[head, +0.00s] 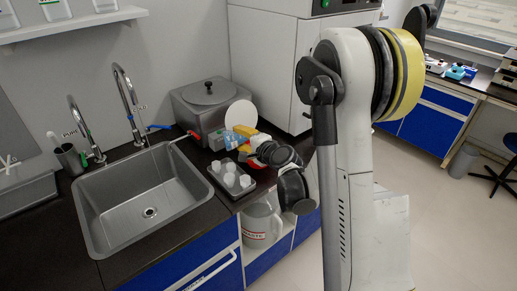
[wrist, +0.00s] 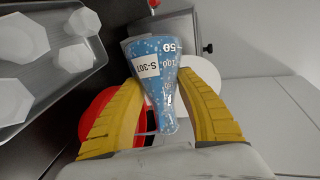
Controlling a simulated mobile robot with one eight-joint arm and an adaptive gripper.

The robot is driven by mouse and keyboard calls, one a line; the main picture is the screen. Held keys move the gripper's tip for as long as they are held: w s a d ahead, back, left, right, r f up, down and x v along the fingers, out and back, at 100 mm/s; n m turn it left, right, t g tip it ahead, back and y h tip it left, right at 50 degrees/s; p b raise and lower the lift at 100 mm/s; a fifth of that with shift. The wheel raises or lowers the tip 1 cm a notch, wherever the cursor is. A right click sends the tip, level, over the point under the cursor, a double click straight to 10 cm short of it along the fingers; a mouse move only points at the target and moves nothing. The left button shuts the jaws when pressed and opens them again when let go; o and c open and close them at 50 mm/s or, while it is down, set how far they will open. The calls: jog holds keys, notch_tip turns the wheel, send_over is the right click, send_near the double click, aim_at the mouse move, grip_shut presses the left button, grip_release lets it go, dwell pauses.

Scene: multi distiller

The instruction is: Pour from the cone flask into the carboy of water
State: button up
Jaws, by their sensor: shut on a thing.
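My gripper (wrist: 165,110) has yellow fingers and is shut on the cone flask (wrist: 160,72), which holds blue liquid and carries a label reading S-307. In the head view the flask (head: 233,140) shows as a small blue patch beside the yellow fingers (head: 243,131), above the counter near the metal box. A large white vessel (head: 261,226) with red lettering stands in the open bay under the counter, below my gripper; I cannot tell whether it is the carboy of water. The liquid in the flask appears to stay inside it.
A tray (head: 218,179) with several white cups lies on the counter close to my gripper. A metal box with a lid (head: 207,95) stands behind, with a white disc (head: 241,113) beside it. A sink (head: 145,200) is at left, and a tall white cabinet (head: 275,60) stands behind.

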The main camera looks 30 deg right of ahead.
jog(key=shift+r, duration=0.2)
dwell(0.9)
jog(key=shift+d+f+m+t+y+b, duration=0.25)
jog(key=shift+m+t+b, duration=0.25)
jog(key=shift+m+b, duration=0.6)
dwell(1.9)
jog(key=shift+d+r+y+b, duration=0.15)
jog(key=shift+r+y+b, duration=0.1)
jog(key=shift+b, duration=0.3)
dwell(2.3)
